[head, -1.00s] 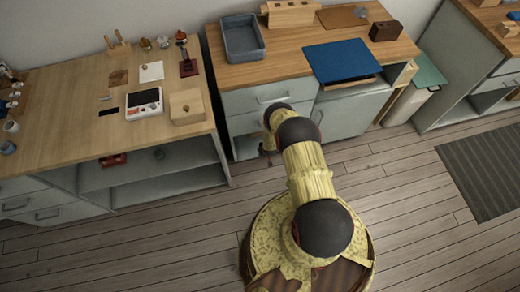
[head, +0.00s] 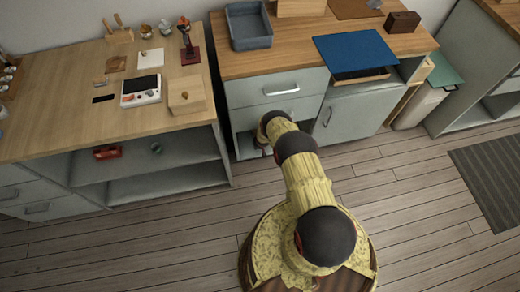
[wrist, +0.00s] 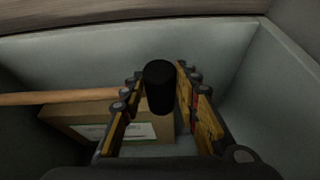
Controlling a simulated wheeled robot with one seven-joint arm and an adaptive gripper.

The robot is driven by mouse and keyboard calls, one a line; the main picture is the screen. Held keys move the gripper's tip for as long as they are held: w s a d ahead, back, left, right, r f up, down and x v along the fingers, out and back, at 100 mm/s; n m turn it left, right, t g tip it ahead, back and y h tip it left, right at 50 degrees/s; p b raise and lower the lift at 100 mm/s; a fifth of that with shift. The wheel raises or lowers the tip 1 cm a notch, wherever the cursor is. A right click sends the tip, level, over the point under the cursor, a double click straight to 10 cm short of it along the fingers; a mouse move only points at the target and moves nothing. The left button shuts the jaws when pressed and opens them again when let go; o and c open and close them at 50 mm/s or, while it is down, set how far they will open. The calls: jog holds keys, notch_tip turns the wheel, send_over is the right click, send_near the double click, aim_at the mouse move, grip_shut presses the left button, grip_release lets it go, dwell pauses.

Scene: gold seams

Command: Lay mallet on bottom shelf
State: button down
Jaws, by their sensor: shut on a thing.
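The mallet shows in the wrist view, with a black head (wrist: 160,87) and a pale wooden handle (wrist: 55,98) running left. My gripper (wrist: 158,98) is shut on the mallet, with its fingers on either side of it near the head. It is inside a grey-walled compartment (wrist: 95,60). I cannot tell whether the mallet touches the shelf floor.
A cardboard box (wrist: 75,127) with a white label lies in the compartment, beneath the handle in the picture. The drawer front (head: 280,90) is above the bay and a cabinet door (head: 345,110) is to its right. The left bench has open shelves (head: 165,185).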

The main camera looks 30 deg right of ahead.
jog(key=shift+f+b, duration=0.6)
jog(key=shift+f, duration=0.85)
jog(key=shift+f, duration=0.2)
jog(key=c, duration=1.3)
grip_release()
jog(key=shift+s, duration=0.1)
jog(key=shift+c, duration=0.2)
jog(key=shift+r, duration=0.1)
jog(key=p+v, duration=0.6)
jog(key=v, duration=0.6)
jog(key=shift+r, duration=0.1)
